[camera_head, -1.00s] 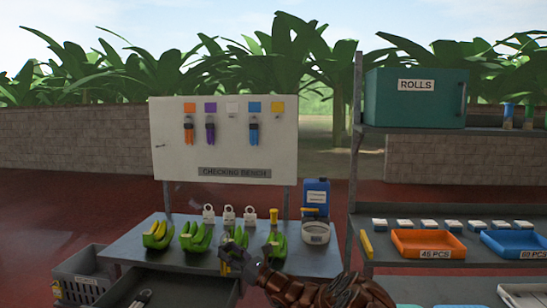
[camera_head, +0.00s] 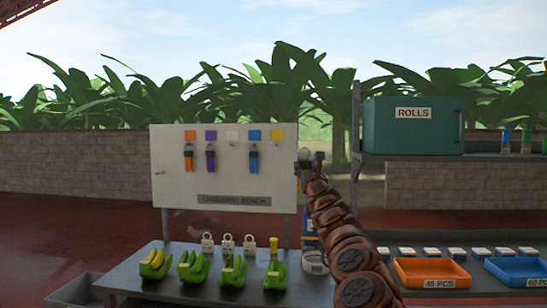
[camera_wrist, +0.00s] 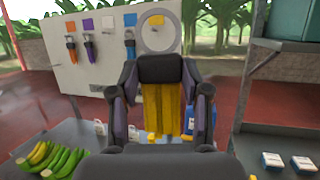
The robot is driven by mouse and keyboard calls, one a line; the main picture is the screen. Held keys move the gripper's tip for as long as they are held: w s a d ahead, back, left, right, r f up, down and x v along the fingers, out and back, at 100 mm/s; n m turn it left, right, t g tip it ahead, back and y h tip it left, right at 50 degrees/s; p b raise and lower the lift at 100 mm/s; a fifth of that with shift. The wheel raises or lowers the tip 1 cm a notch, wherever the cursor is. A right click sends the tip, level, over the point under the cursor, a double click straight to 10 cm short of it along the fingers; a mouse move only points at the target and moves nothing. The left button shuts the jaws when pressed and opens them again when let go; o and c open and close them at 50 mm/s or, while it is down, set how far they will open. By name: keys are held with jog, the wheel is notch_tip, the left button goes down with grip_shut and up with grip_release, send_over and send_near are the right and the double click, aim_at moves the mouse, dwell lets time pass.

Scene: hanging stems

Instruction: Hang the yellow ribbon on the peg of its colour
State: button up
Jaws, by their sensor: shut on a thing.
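My gripper (camera_head: 311,162) is raised just right of the white board's right edge, seen from behind. In the wrist view, my gripper (camera_wrist: 160,95) is shut on the yellow ribbon (camera_wrist: 160,108), whose strips hang down between the fingers. A pale ring (camera_wrist: 143,35) stands up above the fingers at the ribbon's top. The board's yellow square (camera_head: 277,136) is at the far right of its row, with no ribbon below it. In the wrist view, the yellow square (camera_wrist: 155,20) shows through the ring. The yellow peg itself is too small to make out.
On the board (camera_head: 170,190), orange (camera_head: 188,160), purple (camera_head: 210,159) and blue (camera_head: 253,158) ribbons hang below their squares. Nothing hangs below the white square (camera_head: 232,136). A shelf post (camera_head: 356,140) stands to the right.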

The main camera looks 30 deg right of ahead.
jog(key=s+d+r+m+g+h, duration=0.2)
jog(key=s+d+r+h, duration=0.3)
jog(key=s+d+r, duration=0.3)
jog(key=shift+s+r+m+g, duration=0.45)
jog(key=shift+s+r, duration=0.8)
jog(key=shift+r, duration=0.35)
